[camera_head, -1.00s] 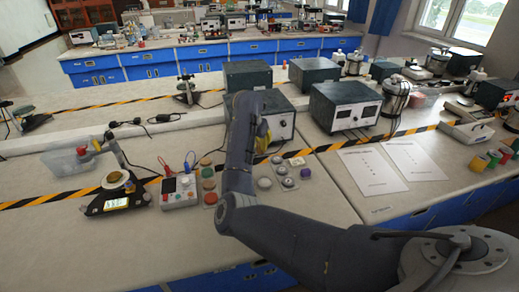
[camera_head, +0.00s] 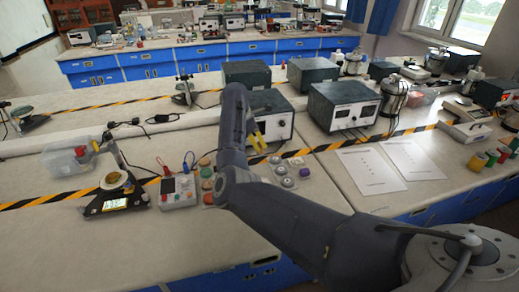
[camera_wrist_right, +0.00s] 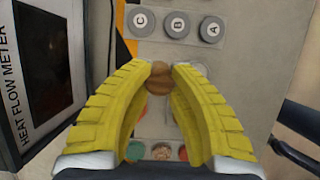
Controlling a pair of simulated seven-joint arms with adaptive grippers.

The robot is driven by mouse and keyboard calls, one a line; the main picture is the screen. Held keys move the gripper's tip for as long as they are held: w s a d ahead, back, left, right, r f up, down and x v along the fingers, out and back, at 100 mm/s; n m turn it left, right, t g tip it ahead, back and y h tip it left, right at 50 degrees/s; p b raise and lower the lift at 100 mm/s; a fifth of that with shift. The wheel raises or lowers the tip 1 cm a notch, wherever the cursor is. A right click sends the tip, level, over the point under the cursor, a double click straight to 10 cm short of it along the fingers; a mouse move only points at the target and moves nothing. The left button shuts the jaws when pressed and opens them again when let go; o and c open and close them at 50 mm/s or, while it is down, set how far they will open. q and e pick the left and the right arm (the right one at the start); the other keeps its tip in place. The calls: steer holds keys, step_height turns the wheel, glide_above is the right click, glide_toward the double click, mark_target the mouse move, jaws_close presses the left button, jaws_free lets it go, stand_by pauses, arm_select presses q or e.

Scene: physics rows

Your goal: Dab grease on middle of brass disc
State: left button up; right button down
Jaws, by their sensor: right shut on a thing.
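My right gripper (camera_head: 259,142) has yellow fingers and hangs above the bench in front of a dark power box. In the right wrist view its fingertips (camera_wrist_right: 161,72) are shut on a small brown rounded thing (camera_wrist_right: 158,86). Whether that thing is the brass disc or a grease dauber I cannot tell. Grey round pieces marked A, B and C (camera_wrist_right: 176,25) lie on a grey board past the fingertips. Green (camera_wrist_right: 135,151), speckled tan (camera_wrist_right: 161,151) and red (camera_wrist_right: 183,152) discs show below, partly hidden by the gripper. No disc is clearly brass. My left gripper is out of view.
A box labelled heat flow meter (camera_wrist_right: 38,70) stands close on the wrist view's left. The bench front left is clear.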

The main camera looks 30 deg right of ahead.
steer(key=shift+s+a+f, duration=0.1)
steer(key=shift+f, duration=0.2)
steer(key=shift+s+a+f+y, duration=0.6)
steer(key=shift+s+a, duration=0.75)
steer(key=shift+s, duration=2.55)
steer(key=shift+f, duration=2.7)
steer(key=shift+f, duration=0.55)
steer(key=shift+r, duration=0.1)
step_height(320, 180, up, 7)
